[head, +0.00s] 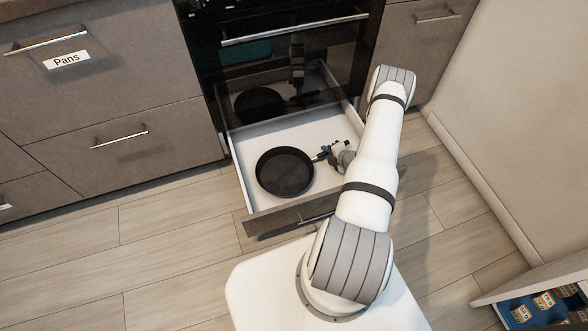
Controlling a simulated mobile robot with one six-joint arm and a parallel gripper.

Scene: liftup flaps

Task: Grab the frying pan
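A black round frying pan (284,172) lies in the open drawer (240,163) below the oven. Its short handle (320,157) points right, toward my gripper (329,153). My gripper is low over the right part of the drawer, at the handle's end. The fingers are small and partly hidden by my arm, so I cannot tell whether they are open or closed around the handle.
The dark oven door (290,80) stands above the drawer and reflects the pan and gripper. A cabinet drawer at left has a "Pans" label (66,60). A wall (500,130) is at right. An open compartment with packages (535,307) is at lower right. Floor at left is clear.

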